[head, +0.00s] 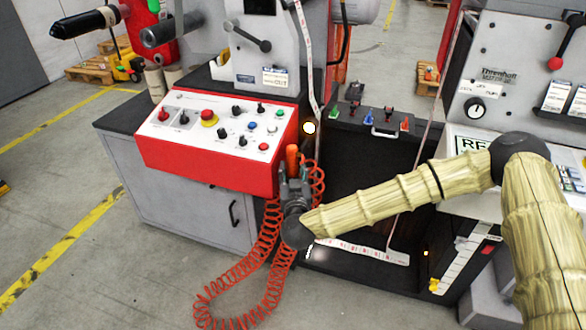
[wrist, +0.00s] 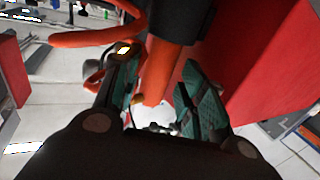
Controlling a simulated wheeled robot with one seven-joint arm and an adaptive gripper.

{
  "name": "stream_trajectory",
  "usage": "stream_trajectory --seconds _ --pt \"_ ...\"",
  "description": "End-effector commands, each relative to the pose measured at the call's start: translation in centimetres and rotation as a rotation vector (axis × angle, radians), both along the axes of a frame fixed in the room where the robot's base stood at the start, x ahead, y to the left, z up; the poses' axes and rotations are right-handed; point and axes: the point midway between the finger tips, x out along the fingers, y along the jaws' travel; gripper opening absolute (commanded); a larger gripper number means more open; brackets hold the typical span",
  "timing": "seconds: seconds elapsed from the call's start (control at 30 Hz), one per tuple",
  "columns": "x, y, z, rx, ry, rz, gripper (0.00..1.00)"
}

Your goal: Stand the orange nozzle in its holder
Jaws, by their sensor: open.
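The orange nozzle (head: 292,157) stands roughly upright beside the right end of the red control panel, just above my gripper (head: 294,185). In the wrist view the orange nozzle (wrist: 160,72) lies between the two green-padded fingers of my gripper (wrist: 157,80). The fingers are open, with a gap visible at least on the right side. A dark cylindrical piece (wrist: 180,28) surrounds or adjoins the nozzle's upper end in that view; I cannot tell whether it is the holder. The holder is not clearly made out in the head view.
A coiled red hose (head: 262,285) hangs around my gripper and loops toward the floor. The red control panel (head: 155,155) with buttons is close on the left. A black panel with coloured clips (head: 375,128) stands on the right. Floor at the lower left is clear.

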Motion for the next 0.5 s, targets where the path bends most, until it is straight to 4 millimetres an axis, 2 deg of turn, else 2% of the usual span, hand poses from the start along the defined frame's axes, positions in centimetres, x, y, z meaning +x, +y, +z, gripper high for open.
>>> stream_trajectory --seconds 0.3,0.5 --pt "-5.9 -0.4 0.0 -0.001 0.001 0.002 0.41" --pt "-8.6 -0.6 0.0 0.0 0.001 0.001 0.41"
